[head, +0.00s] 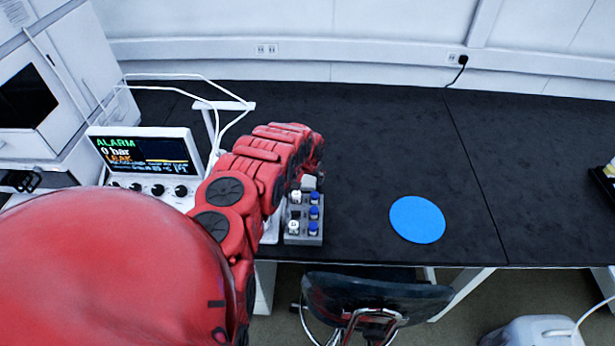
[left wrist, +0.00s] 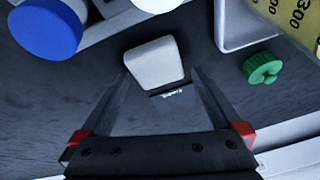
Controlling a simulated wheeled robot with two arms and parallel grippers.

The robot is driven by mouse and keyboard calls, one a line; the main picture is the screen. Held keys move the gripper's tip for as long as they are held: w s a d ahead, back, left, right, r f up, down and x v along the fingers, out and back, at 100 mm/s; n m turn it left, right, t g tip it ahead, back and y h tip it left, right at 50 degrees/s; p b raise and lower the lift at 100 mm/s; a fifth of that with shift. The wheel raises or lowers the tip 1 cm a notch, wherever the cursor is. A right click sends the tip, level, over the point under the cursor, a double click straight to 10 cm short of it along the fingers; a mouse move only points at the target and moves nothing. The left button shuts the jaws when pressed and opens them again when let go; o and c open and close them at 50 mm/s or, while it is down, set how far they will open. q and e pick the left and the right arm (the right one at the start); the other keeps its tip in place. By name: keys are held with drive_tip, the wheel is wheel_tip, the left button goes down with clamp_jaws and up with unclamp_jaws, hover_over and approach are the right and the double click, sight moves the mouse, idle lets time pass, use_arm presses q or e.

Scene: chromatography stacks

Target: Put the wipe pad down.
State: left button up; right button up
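The wipe pad appears to be the pale grey-white block (left wrist: 155,63) between the fingertips of my left gripper (left wrist: 160,75) in the left wrist view. The fingers lie along its two sides and appear shut on it, though a thin gap may show at the right finger. In the head view the pale block (head: 308,182) shows just below the end of my red left arm, by the back of the vial rack (head: 304,239). My arm hides most of the left gripper (head: 315,168) there. My right gripper is not in view.
The rack holds several white and blue-capped vials. A blue round mat (head: 417,219) lies on the black bench (head: 370,130), with free bench around it. An instrument (head: 145,160) showing "ALARM" and "LEAK" stands left. A green cap (left wrist: 262,68) shows in the wrist view. A chair (head: 375,295) stands in front.

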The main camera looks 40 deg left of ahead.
use_arm(q)
drive_tip(key=shift+r, duration=0.1)
drive_tip(key=p+v, duration=1.1)
drive_tip(key=v, duration=0.1)
drive_tip(key=shift+p, duration=0.4)
